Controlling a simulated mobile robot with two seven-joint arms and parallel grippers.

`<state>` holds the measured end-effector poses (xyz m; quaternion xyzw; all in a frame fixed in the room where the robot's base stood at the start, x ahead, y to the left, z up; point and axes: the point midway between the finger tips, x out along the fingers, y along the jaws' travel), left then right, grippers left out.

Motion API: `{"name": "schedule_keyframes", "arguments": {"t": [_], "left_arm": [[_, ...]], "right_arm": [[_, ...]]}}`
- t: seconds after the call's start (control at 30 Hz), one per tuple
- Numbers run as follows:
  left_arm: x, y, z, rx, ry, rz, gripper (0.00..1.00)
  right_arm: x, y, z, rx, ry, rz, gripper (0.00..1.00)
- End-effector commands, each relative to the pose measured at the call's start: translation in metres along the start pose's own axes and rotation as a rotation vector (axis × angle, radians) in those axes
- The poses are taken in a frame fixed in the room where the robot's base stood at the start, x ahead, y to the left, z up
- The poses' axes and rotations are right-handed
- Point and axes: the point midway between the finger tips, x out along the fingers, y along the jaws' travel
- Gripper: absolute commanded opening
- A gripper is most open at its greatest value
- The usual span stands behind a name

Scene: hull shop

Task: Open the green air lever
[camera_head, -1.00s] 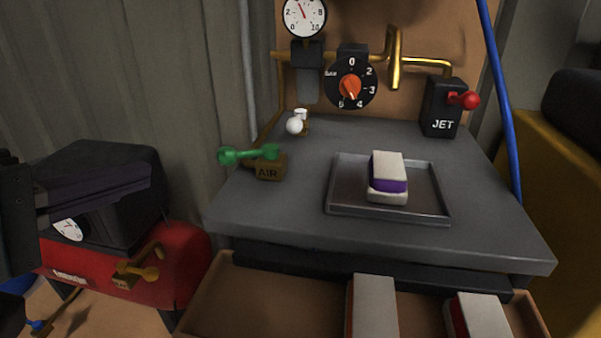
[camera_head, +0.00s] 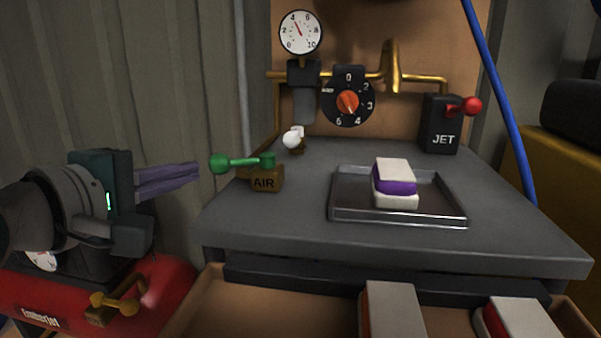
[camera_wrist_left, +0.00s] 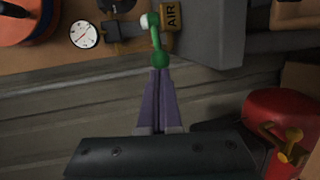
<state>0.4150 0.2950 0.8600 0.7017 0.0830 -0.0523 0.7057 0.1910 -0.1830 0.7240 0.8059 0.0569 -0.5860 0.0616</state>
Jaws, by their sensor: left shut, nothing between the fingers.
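The green air lever (camera_head: 241,162) sits on a brown block marked AIR (camera_head: 265,180) at the left edge of the grey bench. Its round knob end points left, past the bench edge. My left gripper (camera_head: 197,176) is in from the left, its purple fingers shut and empty, pointing right towards the knob with a small gap in the head view. In the left wrist view the shut fingertips (camera_wrist_left: 159,72) are just below the green lever (camera_wrist_left: 157,48), and I cannot tell if they touch it. My right gripper is not in view.
A metal tray (camera_head: 346,212) with a white and purple block (camera_head: 396,180) is on the bench. A white knob (camera_head: 292,140), a dial (camera_head: 348,103), a gauge (camera_head: 300,32) and a red JET lever (camera_head: 470,106) are behind. An open drawer (camera_head: 260,300) and red tank (camera_head: 165,285) are below.

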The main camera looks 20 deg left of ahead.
Motion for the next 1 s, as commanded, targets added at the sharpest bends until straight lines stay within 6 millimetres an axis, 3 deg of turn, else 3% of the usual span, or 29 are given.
{"name": "schedule_keyframes", "arguments": {"t": [0.23, 0.67, 1.0], "left_arm": [[0.029, -0.002, 0.000, 0.001, 0.000, 0.000, 0.00], [0.034, 0.000, 0.000, 0.002, 0.000, -0.001, 0.00], [0.049, 0.005, -0.019, 0.001, 0.001, -0.003, 0.00]], "right_arm": [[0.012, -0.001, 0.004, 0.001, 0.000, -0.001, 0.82], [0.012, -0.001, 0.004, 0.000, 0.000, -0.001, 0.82], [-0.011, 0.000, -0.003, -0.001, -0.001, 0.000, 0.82]]}}
